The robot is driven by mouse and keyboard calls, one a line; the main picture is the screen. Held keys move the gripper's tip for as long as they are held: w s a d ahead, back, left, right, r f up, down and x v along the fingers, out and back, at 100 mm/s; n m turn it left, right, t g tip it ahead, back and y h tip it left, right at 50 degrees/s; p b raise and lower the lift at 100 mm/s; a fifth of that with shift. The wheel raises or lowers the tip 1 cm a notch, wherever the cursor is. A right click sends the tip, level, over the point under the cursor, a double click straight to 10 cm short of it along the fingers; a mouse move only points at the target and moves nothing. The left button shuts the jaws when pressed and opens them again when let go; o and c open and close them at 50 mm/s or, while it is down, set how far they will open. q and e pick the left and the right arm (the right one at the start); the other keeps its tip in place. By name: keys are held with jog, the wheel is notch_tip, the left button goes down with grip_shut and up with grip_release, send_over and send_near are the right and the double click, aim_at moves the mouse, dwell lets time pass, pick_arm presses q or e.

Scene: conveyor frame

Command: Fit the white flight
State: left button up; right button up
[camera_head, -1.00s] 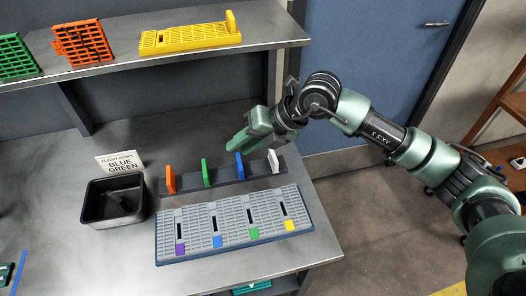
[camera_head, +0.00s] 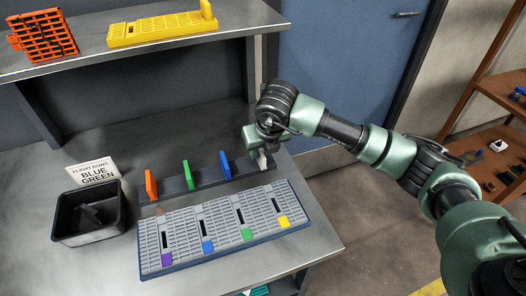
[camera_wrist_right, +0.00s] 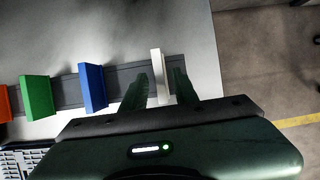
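The white flight (camera_head: 263,161) stands upright at the right end of a dark rack (camera_head: 207,188). My right gripper (camera_head: 259,146) is over it. In the right wrist view the gripper (camera_wrist_right: 160,92) is open, with one finger on each side of the white flight (camera_wrist_right: 158,72); a gap shows on both sides. Orange (camera_head: 151,184), green (camera_head: 188,176) and blue (camera_head: 225,165) flights stand to its left in the rack. In front lies a grey slotted panel (camera_head: 180,236) with dark slots and purple, blue, green and yellow marks. My left gripper is not in view.
A black bin (camera_head: 75,240) and a sign (camera_head: 92,171) reading "FLIGHT ROWS BLUE GREEN" stand left of the rack. A shelf above holds an orange grid (camera_head: 42,36) and a yellow panel (camera_head: 160,30). The table's right edge is close to the rack.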

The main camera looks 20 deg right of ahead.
aim_at(261, 152)
jog(key=shift+w+f+b, duration=0.25)
jog(key=shift+f+b, duration=0.05)
jog(key=shift+f, duration=0.15)
jog(key=shift+r, duration=0.1)
grip_shut()
jog(key=shift+r+p, duration=1)
jog(key=shift+r, duration=1)
